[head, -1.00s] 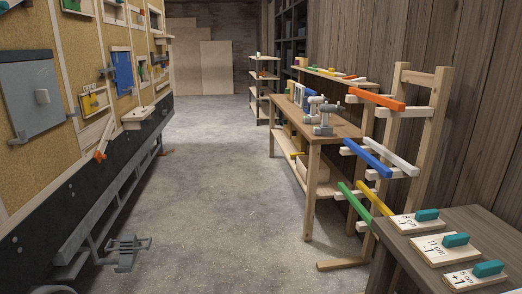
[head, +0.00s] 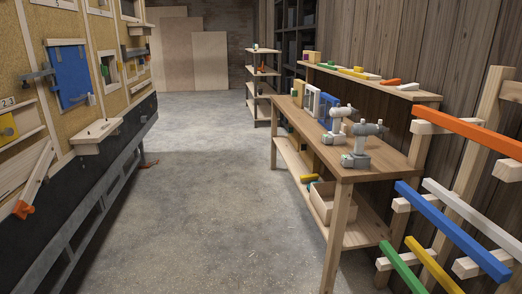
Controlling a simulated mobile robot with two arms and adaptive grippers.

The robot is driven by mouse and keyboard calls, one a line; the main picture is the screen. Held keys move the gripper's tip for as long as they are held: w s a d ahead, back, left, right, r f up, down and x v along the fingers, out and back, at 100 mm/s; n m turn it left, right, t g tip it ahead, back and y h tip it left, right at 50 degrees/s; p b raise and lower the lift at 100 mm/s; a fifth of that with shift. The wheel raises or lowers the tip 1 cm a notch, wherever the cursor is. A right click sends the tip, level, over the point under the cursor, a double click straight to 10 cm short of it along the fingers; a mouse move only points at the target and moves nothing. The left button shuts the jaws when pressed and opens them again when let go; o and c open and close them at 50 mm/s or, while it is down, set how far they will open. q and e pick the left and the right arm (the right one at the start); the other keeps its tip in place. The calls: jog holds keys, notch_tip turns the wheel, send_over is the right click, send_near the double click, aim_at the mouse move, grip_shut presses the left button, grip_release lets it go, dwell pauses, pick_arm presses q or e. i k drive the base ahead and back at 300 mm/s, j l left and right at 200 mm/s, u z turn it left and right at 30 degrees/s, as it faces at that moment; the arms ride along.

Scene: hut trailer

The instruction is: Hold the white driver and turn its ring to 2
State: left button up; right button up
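Two cordless drivers stand upright on the wooden workbench to the right of centre. The paler, whiter driver (head: 337,122) is the farther one, slightly to the left. A greyer driver (head: 357,146) stands nearer and partly overlaps it. The ring of the white driver and any numbers on it are too small to read. Neither of my grippers shows in the head view, and nothing is seen touching the drivers.
The workbench (head: 386,166) has a lower shelf with a wooden box (head: 322,199). A rack of coloured bars, including a blue bar (head: 451,232), juts out at the near right. The trailer wall (head: 112,77) lines the left. The concrete floor (head: 205,190) between is clear.

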aim_at(340, 138)
jog(key=i, duration=6.45)
jog(key=i+z, duration=0.15)
jog(key=z, duration=0.25)
jog(key=i+j+z, duration=0.1)
jog(key=z, duration=0.3)
jog(key=i+j+z, duration=0.15)
jog(key=z, duration=0.25)
jog(key=i+j+z, duration=0.15)
jog(key=z, duration=0.25)
jog(key=i+j, duration=0.05)
jog(key=i, duration=0.05)
